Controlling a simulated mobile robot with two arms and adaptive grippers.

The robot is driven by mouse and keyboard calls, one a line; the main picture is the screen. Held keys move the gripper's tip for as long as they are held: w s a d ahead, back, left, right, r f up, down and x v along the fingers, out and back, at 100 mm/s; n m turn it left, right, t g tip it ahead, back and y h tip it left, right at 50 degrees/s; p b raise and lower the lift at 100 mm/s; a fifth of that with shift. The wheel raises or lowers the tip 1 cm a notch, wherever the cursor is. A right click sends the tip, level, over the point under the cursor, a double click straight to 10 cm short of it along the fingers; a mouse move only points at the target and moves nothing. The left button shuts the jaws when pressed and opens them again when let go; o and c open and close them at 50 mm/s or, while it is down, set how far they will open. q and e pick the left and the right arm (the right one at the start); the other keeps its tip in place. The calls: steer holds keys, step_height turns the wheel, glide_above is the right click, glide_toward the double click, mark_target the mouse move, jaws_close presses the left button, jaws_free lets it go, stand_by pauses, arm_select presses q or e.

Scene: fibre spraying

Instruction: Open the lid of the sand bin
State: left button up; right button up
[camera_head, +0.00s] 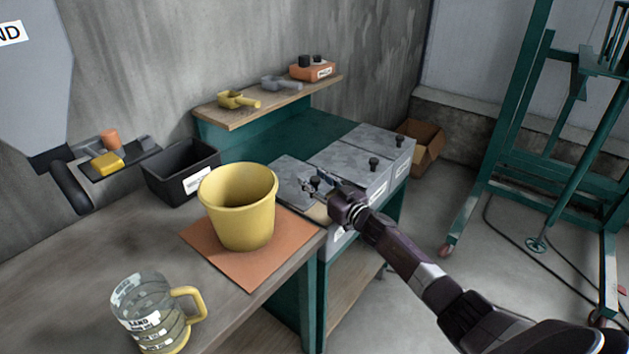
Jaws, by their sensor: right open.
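A row of grey metal bins with flat lids and black knobs stands beyond the workbench; their labels are too small to read. The nearest bin's lid (288,175) has its knob (315,183) at my right gripper (314,187). That gripper is open, with its fingers close by the knob; I cannot tell if they touch it. A tan patch (318,212) shows at this lid's near edge, perhaps sand, so the lid may be slightly lifted or shifted. My right wrist and arm hide part of this bin. My left gripper is out of view.
A yellow bucket (238,208) stands on an orange mat (222,262) on the workbench (85,270). A clear measuring jug (147,318) is at the front and a black tray (180,172) behind. A shelf (232,117) holds scoops. A green frame (510,130) stands right.

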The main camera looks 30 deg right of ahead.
steer(key=shift+s+d, duration=0.1)
steer(key=shift+s, duration=0.5)
steer(key=s, duration=0.3)
steer(key=s+d, duration=0.1)
steer(key=s, duration=0.6)
steer(key=shift+s+d, duration=0.15)
steer(key=shift+s, duration=0.2)
steer(key=shift+c, duration=0.2)
